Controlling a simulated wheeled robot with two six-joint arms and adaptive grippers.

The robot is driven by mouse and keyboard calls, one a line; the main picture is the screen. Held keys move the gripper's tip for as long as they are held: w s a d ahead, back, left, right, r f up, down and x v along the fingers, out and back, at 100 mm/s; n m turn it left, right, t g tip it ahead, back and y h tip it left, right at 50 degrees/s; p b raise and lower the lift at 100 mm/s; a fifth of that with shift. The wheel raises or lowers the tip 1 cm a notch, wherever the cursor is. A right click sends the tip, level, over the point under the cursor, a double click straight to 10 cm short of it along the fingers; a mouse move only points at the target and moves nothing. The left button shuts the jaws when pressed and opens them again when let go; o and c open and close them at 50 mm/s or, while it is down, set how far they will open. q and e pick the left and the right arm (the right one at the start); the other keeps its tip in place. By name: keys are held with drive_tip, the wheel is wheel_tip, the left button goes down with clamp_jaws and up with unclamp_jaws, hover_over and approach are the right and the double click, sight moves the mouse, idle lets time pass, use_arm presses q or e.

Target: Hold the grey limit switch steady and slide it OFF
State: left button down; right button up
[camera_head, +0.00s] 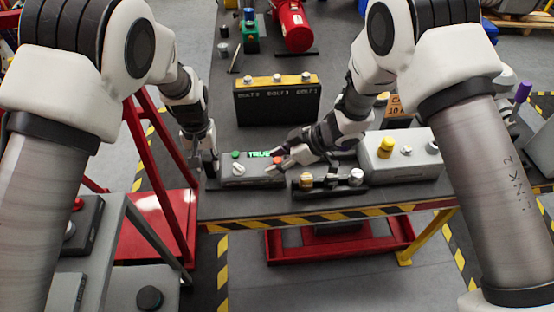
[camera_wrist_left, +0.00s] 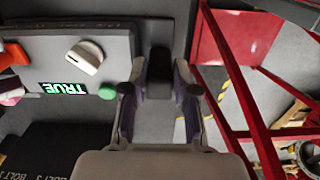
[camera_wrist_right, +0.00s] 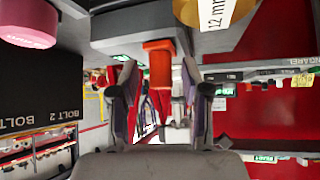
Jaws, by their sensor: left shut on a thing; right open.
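The grey limit switch box (camera_head: 250,180) sits at the table's front left. It has a lit TRUE display (camera_head: 258,154), a green button (camera_head: 236,154) and a white knob (camera_wrist_left: 86,57). An orange-red block (camera_wrist_right: 159,64) is at its other end. My left gripper (camera_head: 212,168) is at the box's left end, its fingers shut on a dark block (camera_wrist_left: 159,74) beside the grey body. My right gripper (camera_head: 281,158) is open at the box's right end. In the right wrist view its fingers stand either side of the orange-red block, with gaps, and I cannot tell whether they touch it.
A black rack with a yellow top (camera_head: 277,80), labelled for bolts, stands behind. A dark holder with small knobs (camera_head: 329,184) and a grey box with a yellow knob (camera_head: 400,165) are to the right. The striped table edge (camera_head: 330,214) is close in front.

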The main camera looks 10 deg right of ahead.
clamp_jaws()
drive_tip(key=shift+a, duration=1.85)
unclamp_jaws()
drive_tip(key=shift+d+r, duration=0.1)
drive_tip(key=shift+d, duration=0.05)
drive_tip(key=v, duration=1.1)
drive_tip(key=shift+d+r, duration=0.25)
drive_tip(key=shift+d, duration=0.05)
